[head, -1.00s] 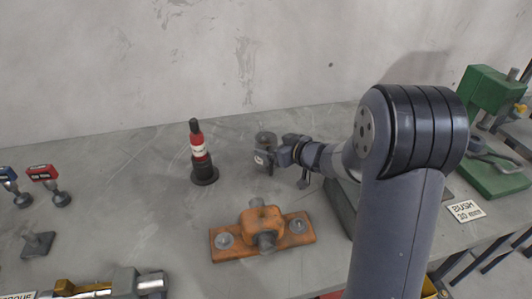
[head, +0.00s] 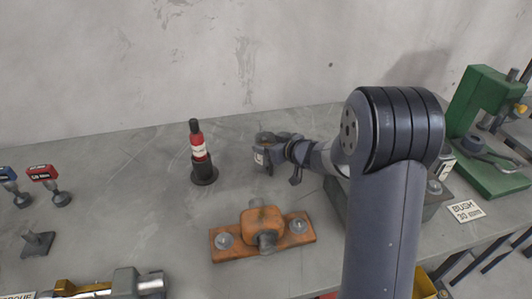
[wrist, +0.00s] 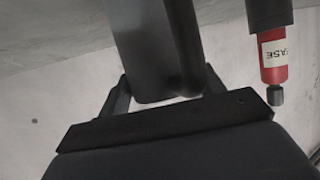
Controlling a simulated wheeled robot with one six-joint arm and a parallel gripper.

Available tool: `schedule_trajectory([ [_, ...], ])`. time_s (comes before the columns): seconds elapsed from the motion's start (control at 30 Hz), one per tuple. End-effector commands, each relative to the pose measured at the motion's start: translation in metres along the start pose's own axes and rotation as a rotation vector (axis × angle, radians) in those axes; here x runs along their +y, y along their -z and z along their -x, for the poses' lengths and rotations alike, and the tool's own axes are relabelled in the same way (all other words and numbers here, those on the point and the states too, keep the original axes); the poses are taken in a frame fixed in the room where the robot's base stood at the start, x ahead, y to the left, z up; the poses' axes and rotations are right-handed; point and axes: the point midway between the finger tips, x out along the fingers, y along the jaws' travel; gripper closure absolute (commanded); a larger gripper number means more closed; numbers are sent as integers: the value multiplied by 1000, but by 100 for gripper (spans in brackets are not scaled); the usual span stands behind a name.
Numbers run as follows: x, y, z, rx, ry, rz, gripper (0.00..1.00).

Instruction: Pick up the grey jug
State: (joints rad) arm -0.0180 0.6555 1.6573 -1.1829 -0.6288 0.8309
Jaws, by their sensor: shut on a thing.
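The grey jug (head: 265,137) is a small dark grey round vessel at the back middle of the bench in the head view. My gripper (head: 270,157) is at its near side, and its jaws are shut on it. In the wrist view a dark grey body (wrist: 158,50), which looks like the jug, fills the space between my two fingers (wrist: 165,92). Most of the jug's lower part is hidden by my gripper in the head view. I cannot tell whether its base touches the bench.
A red grease tube (head: 199,143) in a dark stand is left of the jug. An orange bearing block (head: 262,230) lies in front. Red (head: 43,173) and blue (head: 9,174) tools are far left. A green press (head: 472,115) and a BUSH card (head: 466,211) are right.

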Motion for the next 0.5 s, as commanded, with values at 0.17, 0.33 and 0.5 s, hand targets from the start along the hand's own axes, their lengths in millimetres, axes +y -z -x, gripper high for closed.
schedule_trajectory([
  [0.17,0,0,0,0,0,0,66],
  [0.33,0,1,0,2,0,1,71],
  [0.5,0,5,2,3,0,2,71],
])
